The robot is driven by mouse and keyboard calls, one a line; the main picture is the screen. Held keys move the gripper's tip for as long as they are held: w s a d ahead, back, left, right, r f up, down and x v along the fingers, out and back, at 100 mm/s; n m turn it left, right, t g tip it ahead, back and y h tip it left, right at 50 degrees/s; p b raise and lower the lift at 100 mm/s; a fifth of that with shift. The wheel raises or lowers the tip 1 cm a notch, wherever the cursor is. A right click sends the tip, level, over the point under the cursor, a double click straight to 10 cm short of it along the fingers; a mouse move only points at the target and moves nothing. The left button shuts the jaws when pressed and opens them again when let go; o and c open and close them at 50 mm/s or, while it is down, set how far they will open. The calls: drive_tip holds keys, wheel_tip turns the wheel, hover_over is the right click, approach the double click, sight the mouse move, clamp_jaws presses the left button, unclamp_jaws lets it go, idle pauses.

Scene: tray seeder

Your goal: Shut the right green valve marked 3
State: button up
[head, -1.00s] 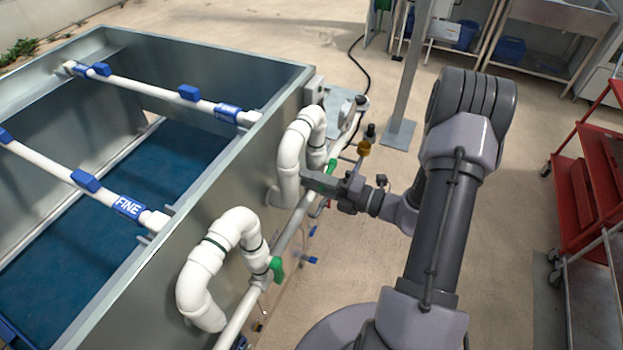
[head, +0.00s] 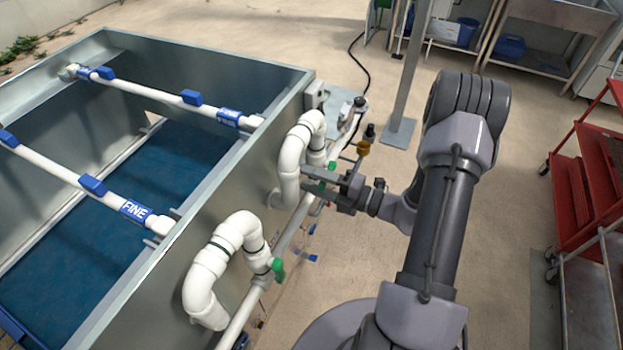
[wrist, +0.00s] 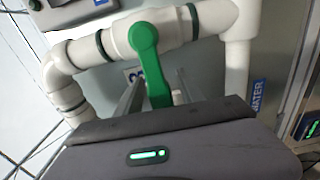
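The green valve handle (wrist: 144,40) sits on a white pipe near the top middle of the wrist view and hangs downward. In the head view part of this green valve (head: 332,165) shows at the far pipe loop, beside my gripper. My gripper (head: 308,179) is open there. In the wrist view one finger of my gripper (wrist: 158,85) is left of the handle and the other right of it, with gaps on both sides. A small label (wrist: 133,75) behind the left finger is partly hidden, so its number is unclear.
Another green valve (head: 277,268) sits on the nearer white pipe loop (head: 208,275). A steel tank (head: 225,172) stands left of the pipes. A "WATER" label (wrist: 258,97) is right of the handle. A red cart (head: 580,190) stands far right; the floor between is partly clear.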

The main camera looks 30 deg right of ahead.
drive_tip(key=p+v, duration=0.1)
drive_tip(key=v, duration=1.6)
drive_tip(key=shift+s+p, duration=0.2)
drive_tip(key=shift+p, duration=0.15)
drive_tip(key=shift+d, duration=0.15)
drive_tip(key=a+r+n+g+h+b, duration=0.1)
drive_tip(key=a+r+n+g+b, duration=0.15)
drive_tip(key=a+n+g, duration=0.55)
drive_tip(key=a+r+n+g+h+b, duration=0.15)
drive_tip(key=a+n+g+b, duration=0.3)
drive_tip(key=a+n, duration=0.75)
drive_tip(key=s+a+r+n+t+h+b, duration=0.2)
drive_tip(key=s+n+h, duration=0.1)
drive_tip(key=n, duration=0.8)
drive_tip(key=s+a+r+n+t+h+b, duration=0.2)
drive_tip(key=a+r+n+h, duration=0.1)
drive_tip(key=n, duration=0.8)
drive_tip(key=shift+s+r, duration=0.2)
drive_tip(key=shift+s, duration=0.2)
drive_tip(key=shift+a+h, duration=0.1)
drive_tip(key=shift+h, duration=0.15)
